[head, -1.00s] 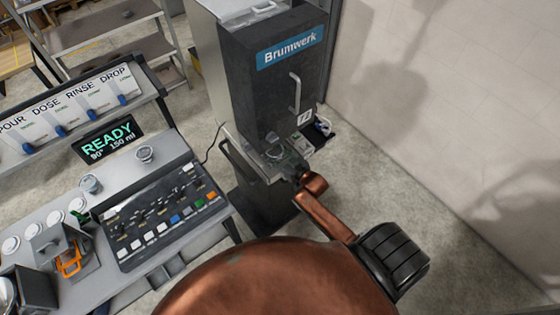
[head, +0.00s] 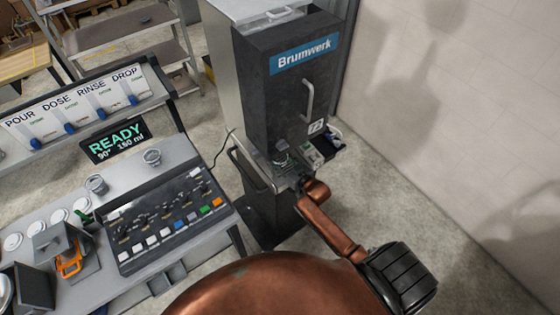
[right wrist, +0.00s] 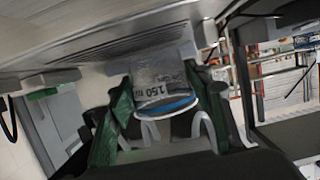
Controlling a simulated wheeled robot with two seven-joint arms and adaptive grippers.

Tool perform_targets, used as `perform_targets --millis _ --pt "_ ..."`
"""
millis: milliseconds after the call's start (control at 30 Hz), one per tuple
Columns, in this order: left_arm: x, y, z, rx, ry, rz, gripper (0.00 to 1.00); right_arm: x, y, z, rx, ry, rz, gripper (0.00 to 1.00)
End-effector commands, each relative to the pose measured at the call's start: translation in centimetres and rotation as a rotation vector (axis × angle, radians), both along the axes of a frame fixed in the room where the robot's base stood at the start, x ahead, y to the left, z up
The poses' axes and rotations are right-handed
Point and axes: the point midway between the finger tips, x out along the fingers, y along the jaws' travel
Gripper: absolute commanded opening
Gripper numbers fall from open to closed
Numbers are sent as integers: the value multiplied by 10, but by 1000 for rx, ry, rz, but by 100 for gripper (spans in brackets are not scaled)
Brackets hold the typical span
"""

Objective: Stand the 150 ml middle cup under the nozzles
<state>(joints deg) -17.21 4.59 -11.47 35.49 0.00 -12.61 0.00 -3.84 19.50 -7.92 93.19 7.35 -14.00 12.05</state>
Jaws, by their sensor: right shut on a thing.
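A clear cup (right wrist: 165,85) marked 150 ml, with a blue band, sits between the green finger pads of my right gripper (right wrist: 160,110), which is shut on it. In the head view the right gripper (head: 298,182) is at the front of the black Brumwerk dispenser (head: 290,85), at its small metal shelf (head: 262,165). A small grey shape there (head: 282,150) seems to be the held cup. A slotted grey plate (right wrist: 110,45) lies close to the cup in the wrist view. Whether the cup touches it, I cannot tell. The nozzles are not clear. My left gripper is not in view.
Two small cups (head: 95,184) (head: 152,157) stand on the grey counter at left, behind a button panel (head: 165,225). A screen (head: 113,142) reads READY, 90°, 150 ml. Floor is clear to the right.

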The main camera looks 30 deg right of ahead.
Motion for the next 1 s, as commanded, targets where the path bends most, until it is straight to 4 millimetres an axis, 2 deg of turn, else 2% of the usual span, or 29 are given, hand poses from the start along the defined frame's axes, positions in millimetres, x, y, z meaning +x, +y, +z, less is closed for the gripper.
perform_targets --millis 667,700,1000 --pt "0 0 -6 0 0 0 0 0 0 -12 0 1 0 31" --pt "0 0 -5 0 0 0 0 0 0 -12 0 1 0 49" --pt "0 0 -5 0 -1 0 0 0 0 -11 0 0 0 67"
